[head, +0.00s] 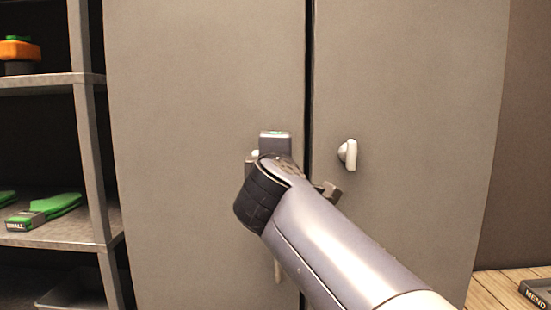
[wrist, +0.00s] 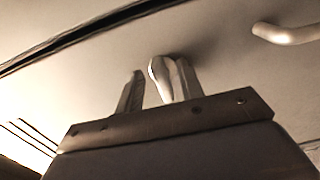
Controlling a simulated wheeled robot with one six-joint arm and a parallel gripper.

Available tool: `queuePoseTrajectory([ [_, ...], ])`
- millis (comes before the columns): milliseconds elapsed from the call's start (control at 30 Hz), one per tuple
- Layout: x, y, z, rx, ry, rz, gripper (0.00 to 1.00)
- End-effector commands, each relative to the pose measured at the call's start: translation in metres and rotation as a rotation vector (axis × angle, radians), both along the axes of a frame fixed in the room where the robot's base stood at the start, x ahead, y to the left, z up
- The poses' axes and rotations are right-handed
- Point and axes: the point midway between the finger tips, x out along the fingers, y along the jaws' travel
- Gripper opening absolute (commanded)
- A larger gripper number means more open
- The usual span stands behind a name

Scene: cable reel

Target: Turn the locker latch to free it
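The locker (head: 410,90) has two grey-brown doors with a dark vertical seam between them. In the wrist view, a pale, rounded latch (wrist: 160,78) stands out from the door between the two fingers of my gripper (wrist: 158,68). The fingers are apart; a gap shows on the left of the latch, and the latch overlaps the right finger, so contact there is unclear. In the head view my gripper is at the left door, and my arm hides its fingertips and most of that latch. A second pale knob (head: 348,154) is on the right door.
A pale curved handle (wrist: 288,34) is at the upper right of the wrist view. Metal shelves (head: 60,240) with green and orange items stand left of the locker. A wooden surface (head: 490,292) with a dark labelled box (head: 537,292) is at lower right.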

Motion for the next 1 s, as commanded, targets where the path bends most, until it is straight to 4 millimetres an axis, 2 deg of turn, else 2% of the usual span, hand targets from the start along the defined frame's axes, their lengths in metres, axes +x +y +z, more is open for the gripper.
queuePoseTrajectory([
  [300,-0.061,0.003,0.0,0.001,-0.002,0.006,0.36],
  [500,-0.088,0.004,0.0,0.0,0.0,0.003,0.36],
  [700,-0.098,0.003,0.0,0.001,0.0,0.0,0.36],
  [1000,-0.099,0.003,0.0,0.0,0.0,0.0,0.36],
])
